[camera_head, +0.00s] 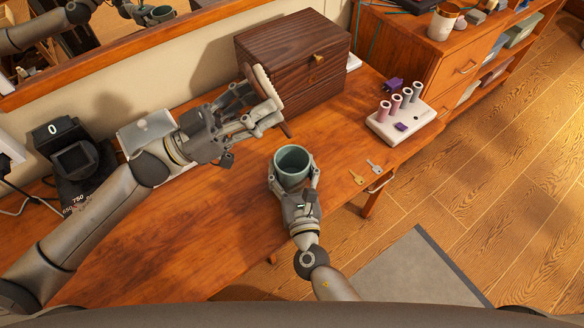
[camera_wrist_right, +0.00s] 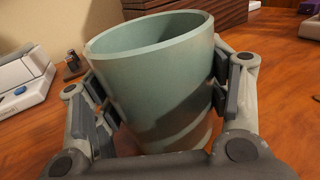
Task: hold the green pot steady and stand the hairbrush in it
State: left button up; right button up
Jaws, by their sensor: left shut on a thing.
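The green pot (camera_head: 291,166) stands upright on the wooden table near its front edge, its mouth open and empty as far as I see. My right gripper (camera_head: 293,182) has its fingers on both sides of the pot, and in the right wrist view the pads appear to touch the pot wall (camera_wrist_right: 160,85). My left gripper (camera_head: 268,108) is shut on the hairbrush (camera_head: 265,82), above and to the left of the pot. The brush is tilted, pale bristles up, with its dark handle end pointing down toward the pot, apart from it.
A dark wooden box (camera_head: 290,60) stands behind the brush. A white holder (camera_head: 402,122) with several rollers sits to the right, with keys (camera_head: 357,177) near the edge. A black device (camera_head: 72,165) is at the left. The table's front left is clear.

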jog(key=c, duration=0.5)
pick_arm(q)
notch_tip(320, 180, down, 13)
dwell(1.3)
jog(key=o, duration=1.1)
jog(key=v, duration=1.2)
